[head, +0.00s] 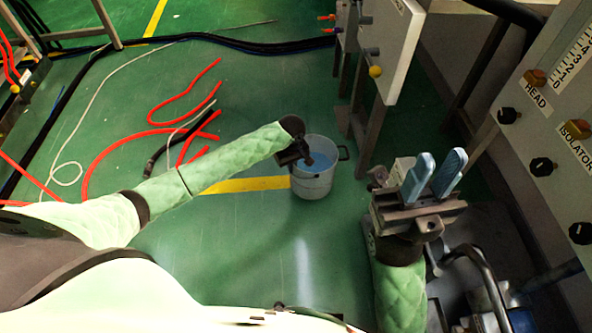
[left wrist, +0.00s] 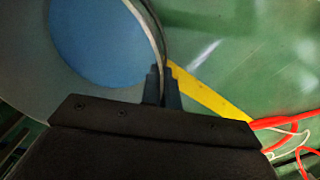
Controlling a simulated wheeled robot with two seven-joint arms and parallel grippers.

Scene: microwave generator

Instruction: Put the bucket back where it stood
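The bucket (head: 313,184) is pale grey with blue liquid inside, upright beside the end of a yellow floor line. I cannot tell whether its base touches the floor. My left gripper (head: 308,160) is at its near-left rim. In the left wrist view the dark fingers (left wrist: 162,88) are close together with the bucket's rim (left wrist: 152,28) running between them, so they look shut on it. The gripper body hides the lower part of that view. My right gripper (head: 441,164) has two blue fingers standing apart, open and empty, to the right of the bucket.
A panel with knobs (head: 540,120) is at the right edge. Red hoses (head: 120,146) and black cables lie on the green floor at left. Floor in front of the bucket is clear.

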